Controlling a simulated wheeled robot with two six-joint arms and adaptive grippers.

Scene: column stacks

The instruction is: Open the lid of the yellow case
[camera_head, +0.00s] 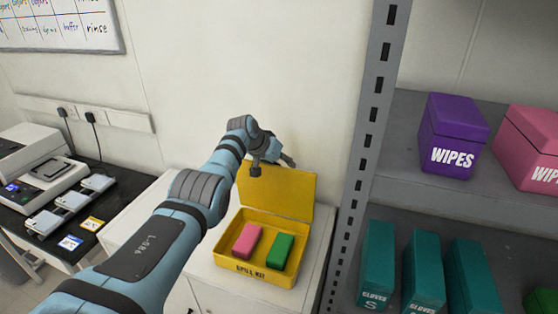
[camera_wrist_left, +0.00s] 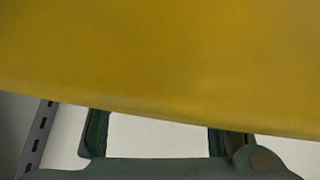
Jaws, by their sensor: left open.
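The yellow case (camera_head: 250,277) sits on a white cabinet, with its lid (camera_head: 290,195) standing up at the back, wide open. Inside the case lie a pink block (camera_head: 247,240) and a green block (camera_head: 280,251). My left arm reaches in from the left, and its gripper (camera_head: 288,161) is at the lid's top edge, mostly hidden behind the wrist. In the left wrist view the yellow lid (camera_wrist_left: 160,60) fills the upper part, and my left gripper (camera_wrist_left: 158,125) shows two fingers spread apart. Whether the fingers touch the lid cannot be told. My right gripper is not in view.
A metal shelf post (camera_head: 365,140) stands close to the right of the case. The shelves hold a purple wipes box (camera_head: 452,135), a pink wipes box (camera_head: 530,145) and teal glove boxes (camera_head: 423,270). A black bench (camera_head: 30,225) with devices is at left.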

